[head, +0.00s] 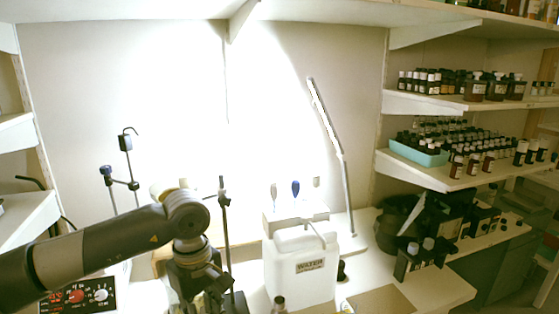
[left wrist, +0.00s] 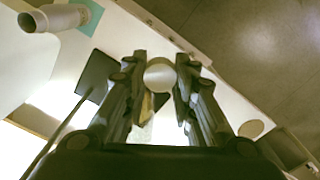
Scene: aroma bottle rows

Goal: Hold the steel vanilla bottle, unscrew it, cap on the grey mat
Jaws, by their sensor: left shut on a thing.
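My left gripper (left wrist: 160,88) is shut on a pale, silvery round-topped thing (left wrist: 160,75), seen from above between the fingertips. It looks like the steel bottle, but no label shows and I cannot tell its cap from its body. In the head view my left gripper (head: 195,285) points down at the bottom edge, and its fingertips and what they hold are hidden. A flat brownish-grey sheet (head: 380,301) lies on the bench at the lower right; I cannot tell whether it is the grey mat. My right gripper is in neither view.
A white water canister (head: 298,272) stands right of my left gripper, with a small dark-topped bottle (head: 279,303) before it. A thin stand (head: 225,235) rises close beside the gripper. Bottles crowd the right shelves (head: 455,180). In the wrist view a pale cylinder (left wrist: 55,18) is at upper left.

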